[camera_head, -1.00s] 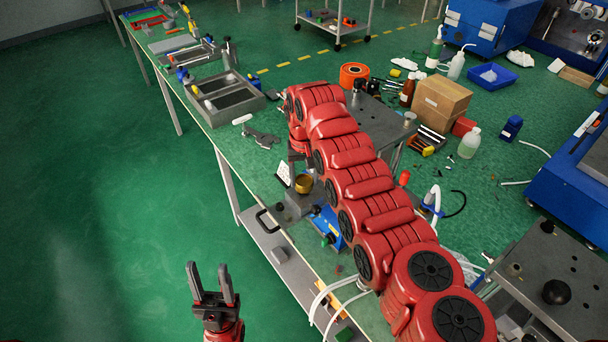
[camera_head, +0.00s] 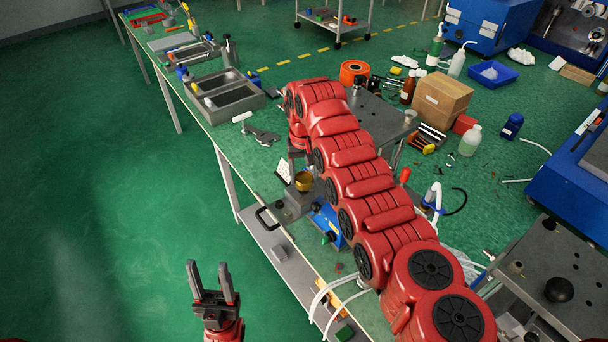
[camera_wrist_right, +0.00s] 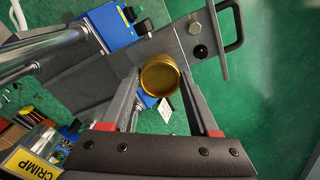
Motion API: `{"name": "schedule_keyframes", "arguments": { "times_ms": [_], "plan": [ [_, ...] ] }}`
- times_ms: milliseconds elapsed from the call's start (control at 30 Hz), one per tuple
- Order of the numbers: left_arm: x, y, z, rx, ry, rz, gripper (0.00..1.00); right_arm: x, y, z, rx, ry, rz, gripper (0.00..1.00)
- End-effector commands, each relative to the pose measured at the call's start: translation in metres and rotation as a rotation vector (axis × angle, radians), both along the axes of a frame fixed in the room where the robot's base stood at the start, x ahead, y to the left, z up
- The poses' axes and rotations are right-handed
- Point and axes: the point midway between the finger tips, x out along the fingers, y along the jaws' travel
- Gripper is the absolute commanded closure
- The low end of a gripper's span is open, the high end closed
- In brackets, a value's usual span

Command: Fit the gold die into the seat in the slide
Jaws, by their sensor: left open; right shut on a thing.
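The gold die (camera_head: 304,181) is a short round gold piece; it also shows in the right wrist view (camera_wrist_right: 160,75). My right gripper (camera_wrist_right: 162,82) is shut on it, one finger on each side. In the head view the right arm covers most of that gripper. The die is over the grey metal of the press (camera_head: 295,205), next to the blue part. The seat in the slide is hidden, and I cannot tell whether the die touches the metal. My left gripper (camera_head: 213,283) is open and empty over the floor, left of the bench.
The press has a black handle (camera_wrist_right: 233,25) and a blue block (camera_wrist_right: 108,25). A yellow CRIMP label (camera_wrist_right: 32,163) shows at lower left of the wrist view. A grey tray (camera_head: 228,97) and a wrench-like tool (camera_head: 262,134) lie farther along the bench. Open floor lies left.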

Motion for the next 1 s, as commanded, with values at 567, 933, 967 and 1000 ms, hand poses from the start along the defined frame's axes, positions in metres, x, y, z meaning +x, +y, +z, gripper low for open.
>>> {"name": "schedule_keyframes", "arguments": {
  "times_ms": [567, 933, 967, 1000],
  "plan": [
    [0.0000, 0.0000, -0.0066, 0.000, 0.000, 0.000, 0.50, 0.0003, -0.0001, -0.0009, 0.000, -0.001, 0.000, 1.00],
    [0.0000, 0.0001, -0.0072, 0.000, 0.000, 0.000, 0.50, 0.0002, -0.0001, 0.0006, 0.000, 0.000, 0.000, 1.00],
    [0.0000, 0.0000, -0.0072, 0.000, 0.000, 0.000, 0.50, 0.0003, -0.0001, 0.0006, 0.000, -0.001, 0.000, 1.00],
    [0.0000, 0.0000, -0.0072, 0.000, 0.000, 0.000, 0.50, 0.0002, 0.0000, 0.0006, 0.000, -0.001, 0.000, 1.00]
  ]
}}
